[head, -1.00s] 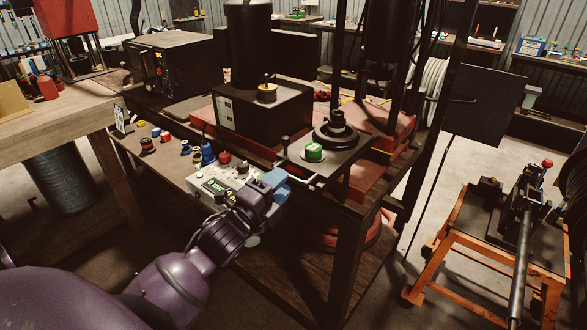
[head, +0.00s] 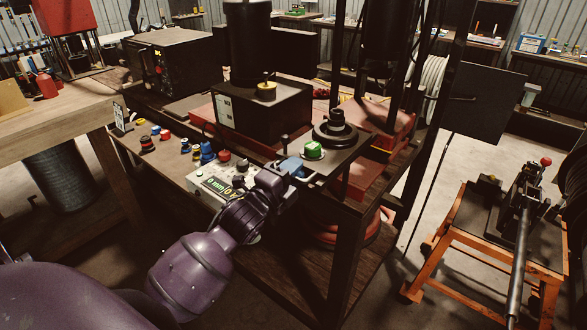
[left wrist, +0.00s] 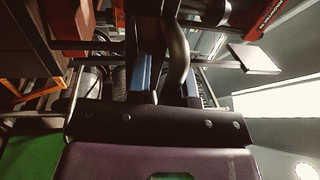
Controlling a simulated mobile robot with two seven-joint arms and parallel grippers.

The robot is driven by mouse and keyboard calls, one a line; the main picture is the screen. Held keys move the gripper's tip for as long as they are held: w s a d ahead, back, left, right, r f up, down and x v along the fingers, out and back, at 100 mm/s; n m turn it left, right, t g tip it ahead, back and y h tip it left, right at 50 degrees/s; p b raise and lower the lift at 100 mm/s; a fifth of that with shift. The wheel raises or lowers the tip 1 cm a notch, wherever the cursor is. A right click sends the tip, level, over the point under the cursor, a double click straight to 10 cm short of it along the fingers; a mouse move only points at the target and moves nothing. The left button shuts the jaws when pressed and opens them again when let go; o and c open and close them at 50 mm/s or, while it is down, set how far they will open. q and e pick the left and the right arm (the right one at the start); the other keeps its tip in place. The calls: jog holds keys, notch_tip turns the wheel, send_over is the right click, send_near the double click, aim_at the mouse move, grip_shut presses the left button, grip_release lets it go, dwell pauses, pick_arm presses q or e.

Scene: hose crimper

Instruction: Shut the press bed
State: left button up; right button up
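The press bed (head: 345,150) is a dark flat plate that sticks out toward the front of the press, with a round green-topped piece (head: 313,149) on it. A bar handle (head: 308,180) runs along its front edge. My left gripper (head: 291,167) has blue fingertips and is at the handle's left part, beside the green piece. In the left wrist view its blue finger (left wrist: 141,72) stands apart from the other side, and a dark curved bar (left wrist: 179,58) passes close by the fingers. Whether they touch the handle is hidden. My right gripper is not in view.
A control box (head: 205,182) with a green display sits left of my gripper. Several small coloured fittings (head: 165,135) lie on the shelf. The dark frame post (head: 342,255) stands right of my arm. An orange stand (head: 440,245) is at the right.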

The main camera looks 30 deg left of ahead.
aim_at(306, 157)
pick_arm(q)
jog(key=shift+r, duration=0.35)
grip_shut()
jog(key=w, duration=0.5)
jog(key=shift+d+r, duration=0.2)
jog(key=shift+s, duration=0.1)
jog(key=o, duration=0.7)
grip_release()
jog(key=shift+c, duration=0.2)
jog(key=shift+s, duration=0.1)
jog(key=shift+f, duration=0.25)
